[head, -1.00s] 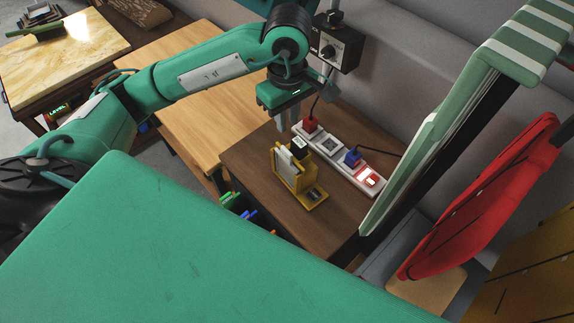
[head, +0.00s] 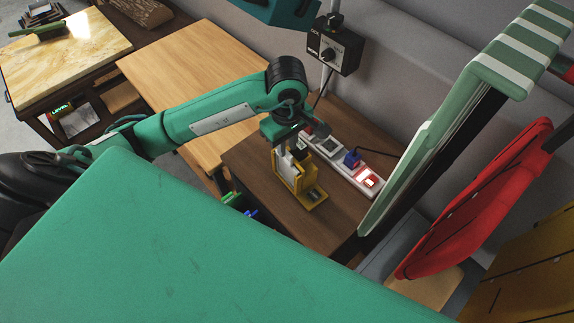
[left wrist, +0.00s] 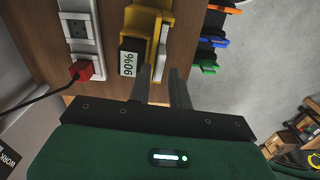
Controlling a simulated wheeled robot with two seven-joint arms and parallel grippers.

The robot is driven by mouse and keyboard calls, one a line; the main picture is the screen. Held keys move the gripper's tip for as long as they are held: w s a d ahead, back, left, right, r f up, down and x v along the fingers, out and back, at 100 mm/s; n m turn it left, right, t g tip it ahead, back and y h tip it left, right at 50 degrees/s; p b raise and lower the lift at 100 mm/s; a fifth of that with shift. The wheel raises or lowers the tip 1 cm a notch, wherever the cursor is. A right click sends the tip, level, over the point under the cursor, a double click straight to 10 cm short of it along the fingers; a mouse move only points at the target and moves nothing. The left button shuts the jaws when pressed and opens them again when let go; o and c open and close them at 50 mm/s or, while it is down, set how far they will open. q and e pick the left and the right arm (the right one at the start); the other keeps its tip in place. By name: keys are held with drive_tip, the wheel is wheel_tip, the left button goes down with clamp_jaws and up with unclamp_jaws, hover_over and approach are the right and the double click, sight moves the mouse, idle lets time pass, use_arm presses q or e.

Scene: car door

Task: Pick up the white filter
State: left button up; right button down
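The white filter (head: 286,165) is a thin pale panel standing in a yellow holder (head: 310,198) on the dark brown table. In the left wrist view the white filter (left wrist: 162,50) shows as a narrow light strip along the yellow holder (left wrist: 148,22). My left gripper (head: 285,147) is right above the holder, pointing down. In the left wrist view its two fingers (left wrist: 160,72) are apart, with the filter's near end lined up between them. I cannot tell whether they touch it. My right gripper is not in view.
Blue and green items (head: 240,204) hang at the table's front edge.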

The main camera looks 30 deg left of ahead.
use_arm(q)
drive_tip(key=shift+f, duration=0.65)
clamp_jaws()
